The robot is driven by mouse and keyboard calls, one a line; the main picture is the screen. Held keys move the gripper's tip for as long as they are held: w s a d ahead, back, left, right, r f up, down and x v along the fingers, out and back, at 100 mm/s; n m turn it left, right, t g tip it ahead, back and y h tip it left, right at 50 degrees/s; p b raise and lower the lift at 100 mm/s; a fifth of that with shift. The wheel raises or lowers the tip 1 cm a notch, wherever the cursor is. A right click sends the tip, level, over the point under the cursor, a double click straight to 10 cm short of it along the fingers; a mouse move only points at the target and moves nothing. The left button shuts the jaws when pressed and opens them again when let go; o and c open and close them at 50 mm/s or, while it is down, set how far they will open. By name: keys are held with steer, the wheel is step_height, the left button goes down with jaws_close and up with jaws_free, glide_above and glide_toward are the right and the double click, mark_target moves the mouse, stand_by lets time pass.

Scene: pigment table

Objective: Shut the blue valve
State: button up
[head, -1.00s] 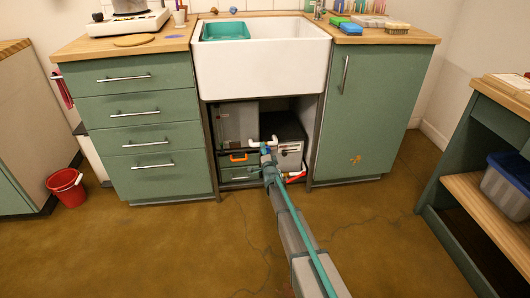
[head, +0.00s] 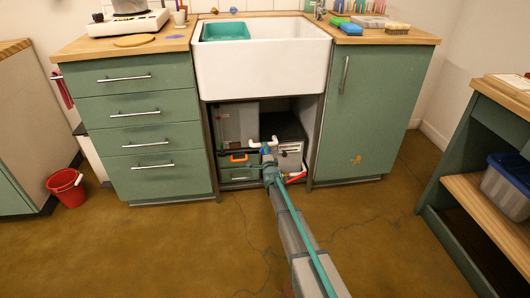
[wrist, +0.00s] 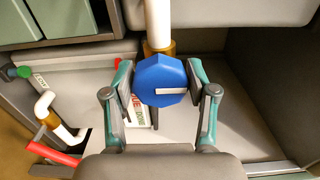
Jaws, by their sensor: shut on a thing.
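The blue valve (wrist: 161,80) is a faceted round knob with a white bar across its face. In the wrist view the bar lies nearly level, while the white pipe (wrist: 158,22) with a brass collar runs upward behind it. My gripper (wrist: 161,88) has one finger on each side of the knob and is shut on it. In the head view the blue valve (head: 266,150) shows small under the sink, at the end of my gripper (head: 268,160); the fingers are too small to make out there.
A green knob (wrist: 24,72) and a red handle (wrist: 55,152) are left of my gripper in the wrist view. The open cabinet under the white sink (head: 262,70) also holds a box with an orange handle (head: 239,158). The floor in front is clear.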

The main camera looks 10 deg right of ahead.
steer(key=shift+w, duration=0.1)
steer(key=o, duration=1.1)
steer(key=shift+o, duration=0.2)
steer(key=shift+s, duration=0.2)
steer(key=s, duration=1.1)
steer(key=shift+s, duration=0.35)
